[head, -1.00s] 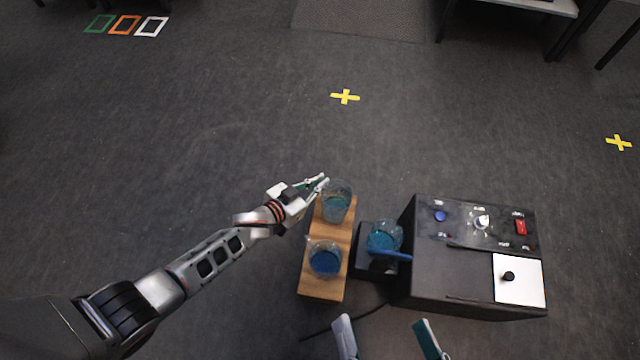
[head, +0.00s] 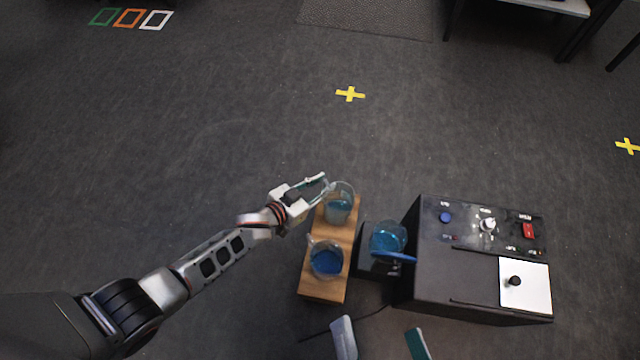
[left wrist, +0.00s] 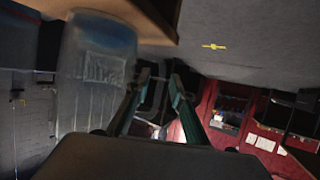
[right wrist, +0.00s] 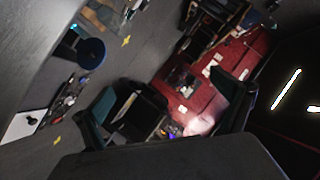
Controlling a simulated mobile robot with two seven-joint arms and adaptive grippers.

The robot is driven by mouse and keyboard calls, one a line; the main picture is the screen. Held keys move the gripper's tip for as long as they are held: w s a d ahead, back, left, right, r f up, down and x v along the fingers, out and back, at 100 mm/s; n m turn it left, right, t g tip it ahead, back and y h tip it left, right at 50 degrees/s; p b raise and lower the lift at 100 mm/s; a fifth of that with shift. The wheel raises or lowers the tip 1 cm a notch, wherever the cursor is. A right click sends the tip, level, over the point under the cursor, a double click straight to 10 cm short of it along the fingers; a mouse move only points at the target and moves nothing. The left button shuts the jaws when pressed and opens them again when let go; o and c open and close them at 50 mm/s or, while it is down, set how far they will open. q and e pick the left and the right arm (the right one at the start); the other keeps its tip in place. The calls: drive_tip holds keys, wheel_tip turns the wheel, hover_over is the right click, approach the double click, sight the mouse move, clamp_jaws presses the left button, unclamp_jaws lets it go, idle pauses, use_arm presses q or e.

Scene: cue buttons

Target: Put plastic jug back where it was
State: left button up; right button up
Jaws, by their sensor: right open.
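A clear jug with blue liquid (head: 340,205) stands upright on the far end of a wooden board. A second clear jug with a spout (head: 326,257) stands on the near end. A third, with a blue handle (head: 388,240), stands on the dark plate beside the black box. I cannot tell which is the plastic one. My left gripper (head: 327,182) is at the rim of the far jug; in the left wrist view its fingers (left wrist: 160,95) stand apart, with a marked jug (left wrist: 95,70) beside the left finger. My right gripper (head: 380,340) is open and empty near the bottom edge.
A cable runs in front. Open floor lies beyond.

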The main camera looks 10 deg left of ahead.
use_arm(q)
drive_tip(key=shift+s+a+r, duration=0.15)
drive_tip(key=shift+s+r, duration=0.05)
drive_tip(key=shift+r, duration=0.1)
drive_tip(key=p+v, duration=0.5)
drive_tip(key=v, duration=0.6)
drive_tip(key=shift+s+a+p, duration=0.15)
drive_tip(key=shift+s+p, duration=0.1)
drive_tip(key=shift+p, duration=0.1)
use_arm(e)
drive_tip(key=w+d+r+n, duration=0.1)
drive_tip(key=w+d+n, duration=0.1)
drive_tip(key=d+n, duration=0.4)
drive_tip(key=shift+n+g+h, duration=0.3)
drive_tip(key=shift+n+g, duration=0.1)
drive_tip(key=shift+n, duration=0.1)
use_arm(q)
drive_tip(key=shift+w, duration=0.1)
use_arm(e)
drive_tip(key=shift+r, duration=0.1)
